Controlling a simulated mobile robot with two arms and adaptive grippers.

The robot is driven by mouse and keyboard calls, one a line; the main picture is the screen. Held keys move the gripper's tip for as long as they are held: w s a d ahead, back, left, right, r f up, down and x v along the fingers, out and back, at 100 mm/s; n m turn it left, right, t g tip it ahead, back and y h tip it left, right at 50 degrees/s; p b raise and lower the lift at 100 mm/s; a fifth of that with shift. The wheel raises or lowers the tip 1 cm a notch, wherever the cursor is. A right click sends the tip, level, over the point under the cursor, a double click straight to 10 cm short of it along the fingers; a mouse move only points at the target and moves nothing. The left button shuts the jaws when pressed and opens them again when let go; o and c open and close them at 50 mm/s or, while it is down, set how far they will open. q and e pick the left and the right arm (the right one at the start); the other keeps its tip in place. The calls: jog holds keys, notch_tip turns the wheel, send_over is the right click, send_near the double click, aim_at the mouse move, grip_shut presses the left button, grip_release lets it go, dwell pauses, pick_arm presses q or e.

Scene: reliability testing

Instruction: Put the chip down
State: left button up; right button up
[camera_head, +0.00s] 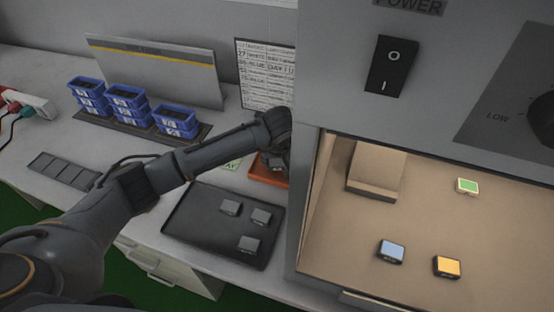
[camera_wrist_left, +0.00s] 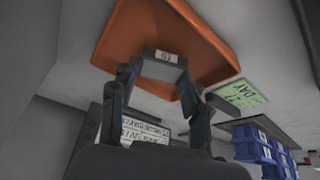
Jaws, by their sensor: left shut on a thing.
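My left gripper (camera_head: 274,158) is over the orange tray (camera_head: 262,176), beside the large grey machine. In the left wrist view, its fingers (camera_wrist_left: 160,76) are shut on a small grey chip (camera_wrist_left: 165,56) with a white label. The chip is in front of the orange tray (camera_wrist_left: 205,50) in that view. I cannot tell whether the chip touches the tray floor. In the head view the chip cannot be made out clearly at the gripper. My right gripper is not in view.
A black tray (camera_head: 185,226) holds 3 grey chips. Blue bins (camera_head: 178,122) stand at the back left. The machine (camera_head: 340,60) limits room on the right; its lit chamber (camera_head: 420,225) holds a green, a blue and a yellow block. A paper list (camera_head: 262,75) stands behind.

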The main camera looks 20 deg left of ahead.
pick_arm(q)
jog(key=shift+f, duration=0.4)
jog(key=shift+f+b, duration=0.25)
jog(key=shift+b, duration=0.05)
jog(key=o, duration=0.9)
jog(key=shift+r, duration=0.1)
jog(key=shift+o, duration=0.2)
jog(key=shift+r, duration=0.55)
jog(key=v, duration=1.1)
jog(key=shift+s, duration=0.2)
